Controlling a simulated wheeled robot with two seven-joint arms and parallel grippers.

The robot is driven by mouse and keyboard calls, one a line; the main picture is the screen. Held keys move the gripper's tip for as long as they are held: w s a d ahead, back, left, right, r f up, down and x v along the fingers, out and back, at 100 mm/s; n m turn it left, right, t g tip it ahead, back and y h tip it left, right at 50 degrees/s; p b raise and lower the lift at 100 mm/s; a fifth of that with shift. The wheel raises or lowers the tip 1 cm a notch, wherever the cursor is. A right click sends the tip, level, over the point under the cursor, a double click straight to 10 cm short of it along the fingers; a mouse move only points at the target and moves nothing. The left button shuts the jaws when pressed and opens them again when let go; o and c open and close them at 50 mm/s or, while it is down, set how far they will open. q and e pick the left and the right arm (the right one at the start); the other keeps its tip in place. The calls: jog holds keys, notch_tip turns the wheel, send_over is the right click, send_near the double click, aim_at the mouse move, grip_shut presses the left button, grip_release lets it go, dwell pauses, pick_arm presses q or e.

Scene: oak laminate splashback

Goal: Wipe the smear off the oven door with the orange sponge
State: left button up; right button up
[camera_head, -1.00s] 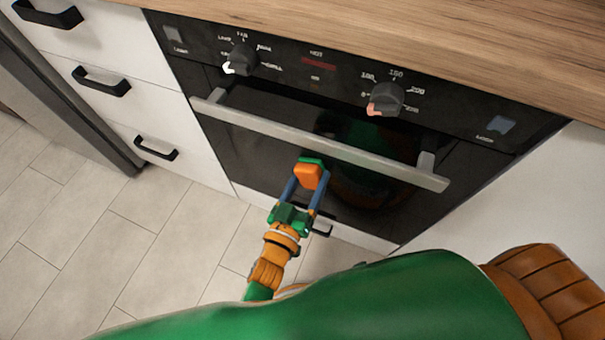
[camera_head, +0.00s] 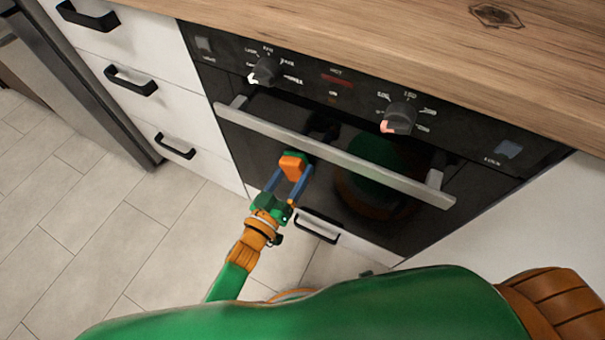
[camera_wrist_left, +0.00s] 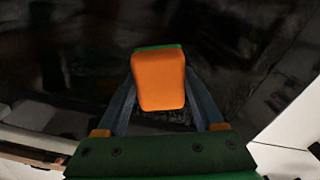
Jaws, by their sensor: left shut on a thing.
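The orange sponge (camera_head: 293,166), with a green layer on its far side, is held between the fingers of my left gripper (camera_head: 288,180). It is against or very close to the dark glass of the oven door (camera_head: 245,155), below the door handle. I cannot tell for sure whether it touches. In the left wrist view the sponge (camera_wrist_left: 159,80) sits between the two blue fingers, with dark glass behind it. I can make out no clear smear; the glass shows dark reflections, and the sponge hides part of it. My right gripper is not in view.
The silver handle bar (camera_head: 330,152) crosses the door just above the sponge. Knobs (camera_head: 398,118) stick out of the control panel above. White drawers (camera_head: 150,80) with black handles stand at the left. The tiled floor (camera_head: 90,240) is clear.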

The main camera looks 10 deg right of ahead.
aim_at(280, 167)
pick_arm(q)
jog(key=w+a, duration=0.2)
jog(key=shift+a+f, duration=0.1)
jog(key=shift+a, duration=0.2)
jog(key=shift+s, duration=0.1)
jog(key=p+v, duration=0.2)
jog(key=v, duration=0.3)
jog(key=shift+s+a+f+p, duration=0.1)
jog(key=shift+s+a+p, duration=0.15)
jog(key=shift+s+p, duration=0.1)
jog(key=shift+s, duration=0.1)
